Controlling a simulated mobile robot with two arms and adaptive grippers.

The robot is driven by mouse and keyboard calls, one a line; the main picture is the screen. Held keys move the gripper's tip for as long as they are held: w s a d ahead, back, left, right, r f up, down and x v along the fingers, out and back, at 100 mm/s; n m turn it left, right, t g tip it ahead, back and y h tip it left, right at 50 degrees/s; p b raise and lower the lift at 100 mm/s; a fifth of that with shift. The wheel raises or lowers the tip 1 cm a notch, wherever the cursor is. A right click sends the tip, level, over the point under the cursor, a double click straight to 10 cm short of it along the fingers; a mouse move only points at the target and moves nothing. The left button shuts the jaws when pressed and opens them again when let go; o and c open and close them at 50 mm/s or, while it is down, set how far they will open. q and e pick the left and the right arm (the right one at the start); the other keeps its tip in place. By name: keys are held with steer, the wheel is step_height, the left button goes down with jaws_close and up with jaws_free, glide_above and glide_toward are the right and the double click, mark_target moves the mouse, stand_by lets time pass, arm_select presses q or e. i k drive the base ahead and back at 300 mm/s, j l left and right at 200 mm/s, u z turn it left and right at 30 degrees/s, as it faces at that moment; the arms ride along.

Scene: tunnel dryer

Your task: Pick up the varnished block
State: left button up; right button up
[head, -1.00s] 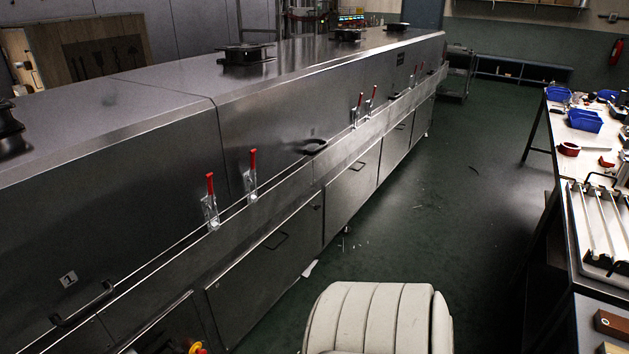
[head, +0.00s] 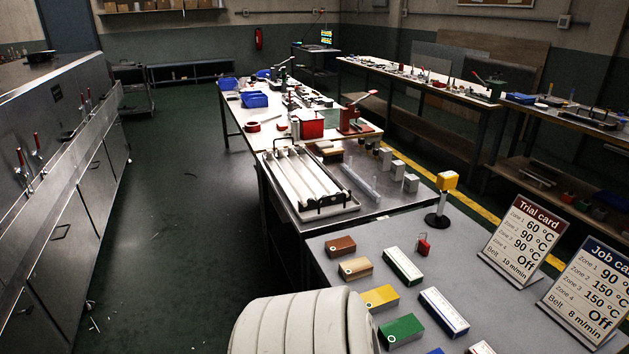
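Several small blocks lie on the grey table at the lower middle of the head view. A reddish-brown block (head: 340,246) is at the far left of the group, and a light wood-coloured block (head: 355,268) is just in front of it. Nearer are a yellow block (head: 379,298) and a green block (head: 400,331). Two white-topped blocks lie to the right, one with green sides (head: 403,267) and one with blue sides (head: 444,312). I cannot tell for certain which block is varnished; the reddish-brown and wood-coloured ones look like wood. Neither gripper is in view.
The grey table (head: 470,260) also holds a small red padlock-like item (head: 423,244), a yellow-headed stand (head: 442,198), a Trial card (head: 525,240) and a Job card (head: 592,290). A white tray with rods (head: 300,185) lies beyond.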

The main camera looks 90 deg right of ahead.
mark_target(343, 246)
steer(key=i+z, duration=0.1)
steer(key=z, duration=2.05)
steer(key=k+l+z, duration=0.1)
steer(key=z, duration=0.25)
steer(key=l+z, duration=0.15)
steer(key=z, duration=0.2)
steer(key=i+j+u, duration=0.15)
steer(key=j, duration=0.2)
steer(key=j+u, duration=0.2)
steer(key=j, duration=0.15)
steer(key=i+j+u, duration=0.1)
steer(key=i+j, duration=0.2)
steer(key=i+j+u, duration=0.15)
steer(key=i, duration=0.3)
steer(key=i+j+u, duration=0.1)
steer(key=i+j, duration=0.15)
steer(key=i, duration=0.2)
steer(key=i+j+u, duration=0.1)
steer(key=i, duration=0.3)
steer(key=i+z, duration=0.25)
steer(key=z, duration=0.15)
steer(key=i+j+z, duration=0.15)
steer(key=z, duration=0.2)
steer(key=i+j+z, duration=0.2)
steer(key=i+z, duration=0.2)
steer(key=i+j+z, duration=0.2)
steer(key=z, duration=0.2)
